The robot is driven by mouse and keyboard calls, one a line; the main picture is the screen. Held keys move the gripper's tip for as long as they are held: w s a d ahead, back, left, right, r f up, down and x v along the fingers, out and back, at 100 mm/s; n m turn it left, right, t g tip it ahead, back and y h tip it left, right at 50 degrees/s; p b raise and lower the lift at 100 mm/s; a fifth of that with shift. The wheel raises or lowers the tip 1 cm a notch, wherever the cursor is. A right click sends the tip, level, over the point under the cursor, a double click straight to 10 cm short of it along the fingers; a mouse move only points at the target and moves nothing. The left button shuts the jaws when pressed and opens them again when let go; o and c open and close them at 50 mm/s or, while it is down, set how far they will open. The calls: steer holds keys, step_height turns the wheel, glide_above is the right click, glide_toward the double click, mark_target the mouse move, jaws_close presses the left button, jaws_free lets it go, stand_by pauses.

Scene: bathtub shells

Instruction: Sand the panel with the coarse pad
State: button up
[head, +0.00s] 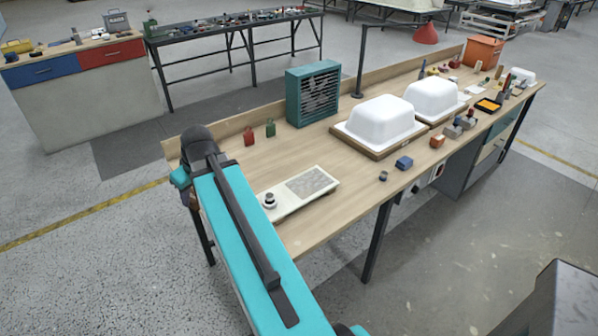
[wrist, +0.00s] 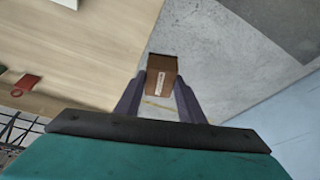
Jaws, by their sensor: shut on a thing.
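In the wrist view my gripper (wrist: 161,84) is shut on a brown block (wrist: 162,66) with a small white label; it looks like a sanding pad, but I cannot tell its grit. The block is held between the two dark fingertips, with grey floor behind it, beside the wooden bench top. A pale flat piece with a speckled grey patch (head: 311,183) and a dark knob lies on the bench. I cannot tell whether it is the panel.
Two white tub shells (head: 380,121) (head: 435,97) sit on wooden bases on the bench (head: 345,210). Small blocks (head: 404,163) and tools line the front right edge.

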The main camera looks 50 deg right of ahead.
steer(key=s+d+f+p, duration=0.1)
steer(key=s+d, duration=0.8)
steer(key=d, duration=0.5)
steer(key=s+d+f+p, duration=0.1)
steer(key=s+d, duration=0.7)
steer(key=d, duration=0.6)
steer(key=shift+s+d+p, duration=0.15)
steer(key=shift+s+p, duration=0.25)
